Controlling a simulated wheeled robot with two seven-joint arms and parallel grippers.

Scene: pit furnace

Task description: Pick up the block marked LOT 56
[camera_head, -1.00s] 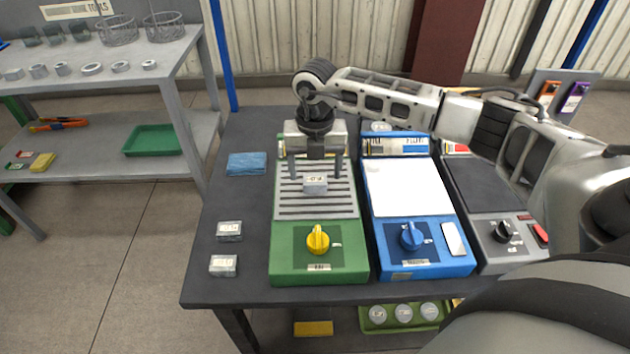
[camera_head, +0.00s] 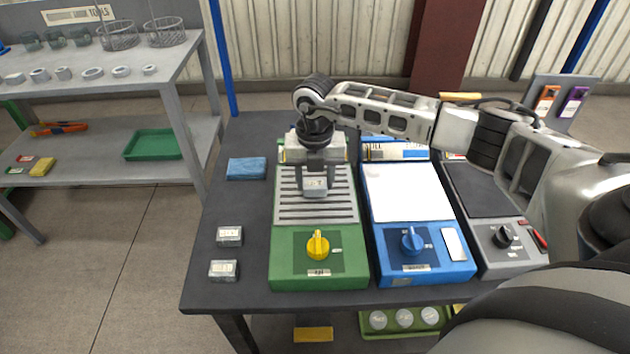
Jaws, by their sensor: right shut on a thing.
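A small grey metal block (camera_head: 315,188) with a white label sits at the grooved grey top of the green device (camera_head: 285,255). Its label is too small to read for certain. My right gripper (camera_head: 316,185) points down over the device and is shut on this block, one finger on each side. I cannot tell whether the block still touches the grooved plate. Two similar labelled grey blocks lie on the dark table at the left, one farther back (camera_head: 229,236) and one nearer (camera_head: 223,270). Their labels are not legible. My left gripper is not in view.
The green device has a yellow knob (camera_head: 318,244). A blue device (camera_head: 425,266) with a white top and a grey device (camera_head: 485,190) stand to its right. A metal shelf (camera_head: 180,60) stands farther left.

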